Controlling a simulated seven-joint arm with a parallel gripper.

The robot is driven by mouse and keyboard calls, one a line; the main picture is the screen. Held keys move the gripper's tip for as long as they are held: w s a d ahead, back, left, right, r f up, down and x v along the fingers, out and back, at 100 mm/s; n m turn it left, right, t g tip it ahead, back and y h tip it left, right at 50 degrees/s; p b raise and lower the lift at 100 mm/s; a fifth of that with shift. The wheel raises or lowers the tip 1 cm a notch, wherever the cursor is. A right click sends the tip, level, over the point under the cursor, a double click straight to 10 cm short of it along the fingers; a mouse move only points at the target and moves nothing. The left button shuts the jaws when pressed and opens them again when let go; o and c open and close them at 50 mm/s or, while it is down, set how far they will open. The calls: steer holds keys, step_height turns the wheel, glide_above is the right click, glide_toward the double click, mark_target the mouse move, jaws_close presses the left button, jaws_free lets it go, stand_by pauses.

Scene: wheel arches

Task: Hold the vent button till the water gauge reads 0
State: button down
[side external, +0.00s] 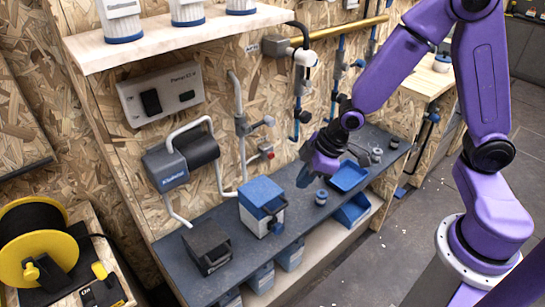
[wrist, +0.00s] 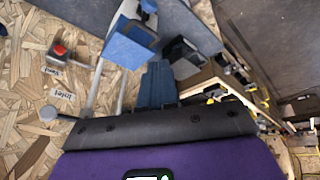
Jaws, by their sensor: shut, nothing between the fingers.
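The vent button (wrist: 60,51) is a small red cap on the board wall at the upper left of the wrist view, beside a "Vent" label.
Grey pipes (side external: 240,140) run up the wall. A blue-and-white box (side external: 262,206) and a black box (side external: 207,246) stand on the dark bench (side external: 235,238). A small cylinder (side external: 321,198) and blue trays (side external: 348,176) lie near my gripper. A wooden shelf (side external: 160,42) overhangs at left.

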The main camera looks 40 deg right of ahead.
mark_target(271, 155)
steer(key=w+d+f+m+t, duration=0.2)
steer(key=w+d+f+t, duration=0.3)
steer(key=w+d+f, duration=0.7)
step_height(271, 155, down, 4)
steer(key=shift+w+d+r+m, duration=0.1)
steer(key=shift+w+d+m, duration=0.3)
steer(key=shift+d, duration=0.1)
steer(key=w, duration=0.8)
steer(key=shift+w, duration=0.4)
steer(key=shift+w, duration=0.2)
stand_by(1.3)
steer(key=shift+w, duration=0.25)
steer(key=shift+w+r, duration=0.1)
steer(key=shift+w, duration=0.45)
stand_by(2.6)
